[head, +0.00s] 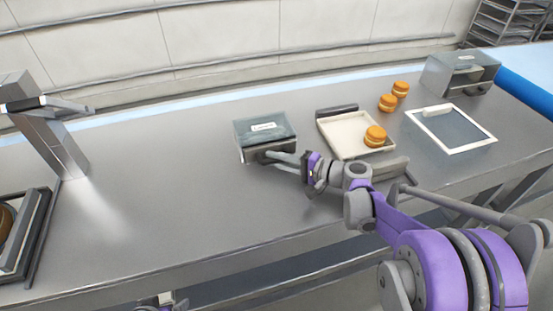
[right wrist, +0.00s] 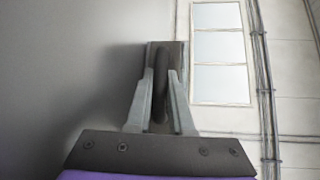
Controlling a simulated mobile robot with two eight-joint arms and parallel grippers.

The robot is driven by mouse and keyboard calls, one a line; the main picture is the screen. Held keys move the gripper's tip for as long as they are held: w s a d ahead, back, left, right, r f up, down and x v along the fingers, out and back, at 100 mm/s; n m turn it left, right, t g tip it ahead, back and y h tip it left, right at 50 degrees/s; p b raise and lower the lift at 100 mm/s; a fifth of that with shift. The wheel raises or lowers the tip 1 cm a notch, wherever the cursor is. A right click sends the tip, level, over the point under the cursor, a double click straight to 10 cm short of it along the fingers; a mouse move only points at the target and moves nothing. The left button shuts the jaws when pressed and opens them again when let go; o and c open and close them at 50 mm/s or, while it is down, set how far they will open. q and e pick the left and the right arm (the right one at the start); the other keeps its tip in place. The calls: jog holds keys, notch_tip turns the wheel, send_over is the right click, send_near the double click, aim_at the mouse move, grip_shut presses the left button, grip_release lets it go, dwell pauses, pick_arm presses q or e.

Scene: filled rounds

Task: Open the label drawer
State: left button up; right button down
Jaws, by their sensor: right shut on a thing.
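The label drawer unit (head: 264,128) is a small grey-green box with a white label on top, standing on the steel counter left of the middle. My right gripper (head: 272,156) reaches its front from the right. In the right wrist view the fingers are shut on a dark bar handle (right wrist: 160,82), one finger on each side of it. The gripper and the angle partly hide the drawer front, and I cannot tell whether the drawer stands out from its housing.
A pale tray (head: 344,126) with an orange filled round (head: 375,136) stands right of the drawer unit. Two more rounds (head: 388,102) lie behind it. A white-framed dark panel (head: 452,128) and a grey box (head: 460,74) are farther right. The counter's left middle is clear.

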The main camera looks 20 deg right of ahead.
aim_at(296, 215)
dwell(0.8)
jog(key=s, duration=1.6)
jog(key=shift+s+d, duration=0.1)
jog(key=shift+d, duration=0.2)
jog(key=c, duration=1.1)
grip_release()
jog(key=v, duration=1)
jog(key=shift+s+d, duration=0.3)
